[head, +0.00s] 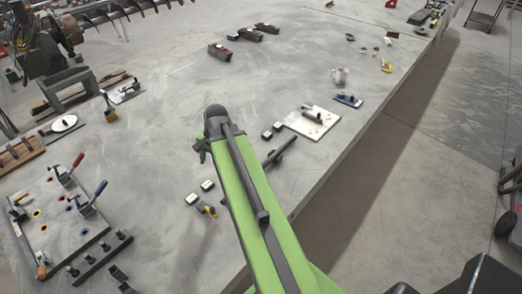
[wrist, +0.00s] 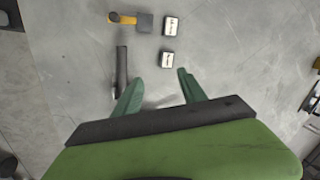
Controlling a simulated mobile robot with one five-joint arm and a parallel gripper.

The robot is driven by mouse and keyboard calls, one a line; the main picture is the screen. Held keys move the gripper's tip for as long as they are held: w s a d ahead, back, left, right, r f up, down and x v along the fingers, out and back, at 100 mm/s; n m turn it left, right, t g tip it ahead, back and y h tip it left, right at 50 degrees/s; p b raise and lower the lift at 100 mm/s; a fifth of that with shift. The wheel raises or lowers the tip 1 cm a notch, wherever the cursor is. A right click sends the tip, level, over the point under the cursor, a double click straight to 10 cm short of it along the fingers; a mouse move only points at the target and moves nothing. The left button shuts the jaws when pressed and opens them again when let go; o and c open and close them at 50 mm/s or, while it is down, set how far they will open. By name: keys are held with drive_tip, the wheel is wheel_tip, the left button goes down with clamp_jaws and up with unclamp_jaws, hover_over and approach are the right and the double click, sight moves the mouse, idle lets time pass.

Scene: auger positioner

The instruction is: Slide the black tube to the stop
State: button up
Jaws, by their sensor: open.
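In the head view a cream plate (head: 325,127) lies right of my arm, with a short black tube-like piece (head: 311,114) on it. A longer dark bar (head: 280,151) lies closer to my arm. I cannot tell which is the black tube. In the wrist view a black bar (wrist: 121,70) lies on the table beside the left fingertip; I cannot tell which head-view piece it is. My gripper (wrist: 160,79) is open, with nothing seen between its fingers. In the head view the gripper is mostly hidden behind my arm.
Two small white-topped blocks (wrist: 169,42) and a yellow-handled tool (wrist: 124,18) lie ahead of the fingers. A clamp board (head: 65,220) stands at left. A mug (head: 340,76) and blue-topped piece (head: 348,100) lie near the table's right edge.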

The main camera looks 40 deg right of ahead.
drive_tip(key=s+d+m, duration=0.2)
drive_tip(key=s+d, duration=0.3)
drive_tip(key=d, duration=0.4)
drive_tip(key=s+d+m, duration=0.2)
drive_tip(key=s+d, duration=0.2)
drive_tip(key=d, duration=0.4)
drive_tip(key=shift+h, duration=0.4)
drive_tip(key=b+x, duration=1.6)
drive_tip(key=x, duration=0.1)
drive_tip(key=shift+w+b, duration=0.15)
drive_tip(key=shift+b, duration=0.2)
drive_tip(key=shift+r, duration=0.15)
clamp_jaws()
drive_tip(key=shift+a, duration=0.1)
unclamp_jaws()
